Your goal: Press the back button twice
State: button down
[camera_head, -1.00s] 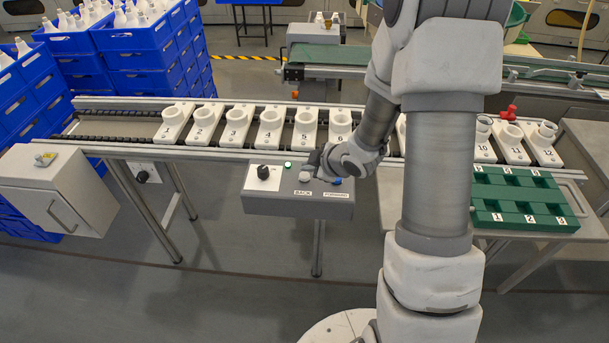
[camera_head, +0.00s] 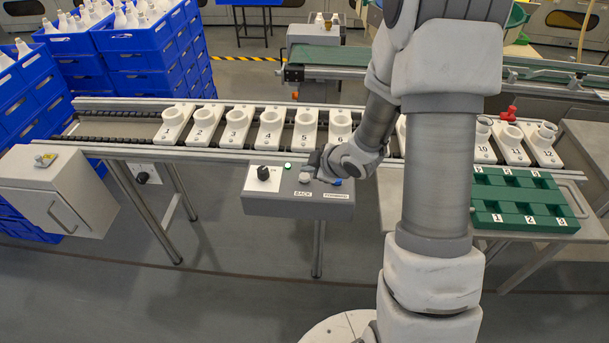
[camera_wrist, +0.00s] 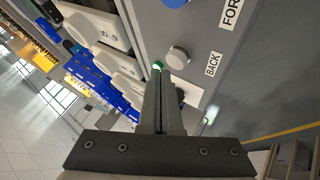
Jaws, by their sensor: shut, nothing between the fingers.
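The control box (camera_head: 270,205) hangs at the front of the conveyor. The back button is a round whitish button (camera_head: 305,178) above the BACK label (camera_head: 303,195). In the wrist view the back button (camera_wrist: 178,57) stands beside its label (camera_wrist: 212,64), clear of my fingers in the picture. My gripper (camera_wrist: 160,72) is shut and empty, with its fingertips near the lit green lamp (camera_wrist: 157,65). I cannot tell whether the fingers touch the box.
A blue button (camera_wrist: 174,2) lies beside the back button, by the FORWARD label (camera_wrist: 231,12). A black knob (camera_head: 264,173) is on the box's left. Numbered white holders (camera_head: 270,127) line the conveyor behind. A green tray (camera_head: 515,197) lies at the right.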

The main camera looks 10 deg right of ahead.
aim_at(308, 178)
jog(key=shift+f, duration=0.15)
dwell(0.5)
jog(key=shift+f+b, duration=0.3)
jog(key=shift+b, duration=0.15)
jog(key=shift+f+b, duration=0.5)
dwell(0.5)
dwell(0.3)
jog(key=shift+r+p, duration=0.8)
jog(key=shift+r, duration=0.15)
notch_tip(308, 178, up, 5)
jog(key=p, duration=0.4)
dwell(0.6)
